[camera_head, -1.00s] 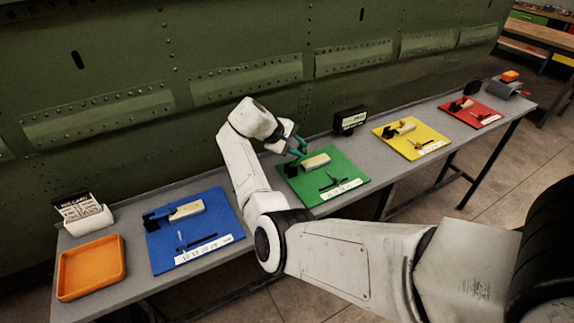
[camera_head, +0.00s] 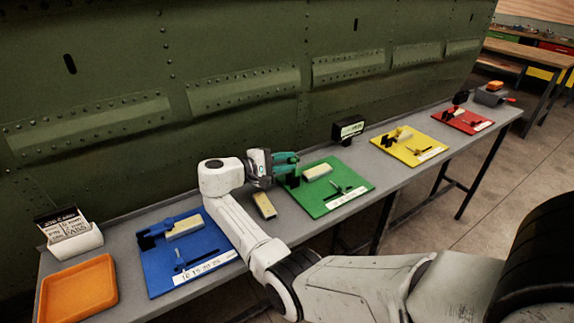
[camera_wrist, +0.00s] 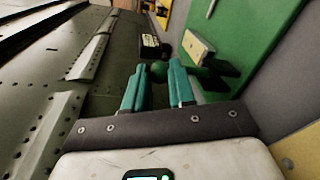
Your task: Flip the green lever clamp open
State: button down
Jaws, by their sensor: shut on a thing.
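The green board (camera_head: 335,192) lies on the bench with a cream block (camera_head: 317,172) and a small T-handled piece (camera_head: 345,193) on it. The green lever clamp is at its back left corner, mostly hidden by my fingers in the head view. My gripper (camera_head: 291,163) lies sideways, low, left of the clamp.
A loose cream block (camera_head: 264,205) lies on the bench under my wrist. The blue board (camera_head: 180,262) is left, the yellow board (camera_head: 425,153) and red board (camera_head: 475,122) right. A black display box (camera_head: 347,129) stands behind. The riveted green fuselage wall (camera_head: 240,60) rises close behind the bench.

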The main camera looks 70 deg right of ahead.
jog(key=shift+w, duration=0.1)
dwell(0.3)
jog(key=c, duration=0.9)
grip_release()
jog(key=shift+c, duration=0.2)
jog(key=shift+a, duration=0.1)
jog(key=b+v, duration=0.1)
jog(key=v, duration=0.6)
jog(key=shift+w+a+b, duration=0.15)
jog(key=shift+a+b, duration=0.05)
jog(key=shift+b, duration=0.1)
jog(key=shift+f, duration=0.1)
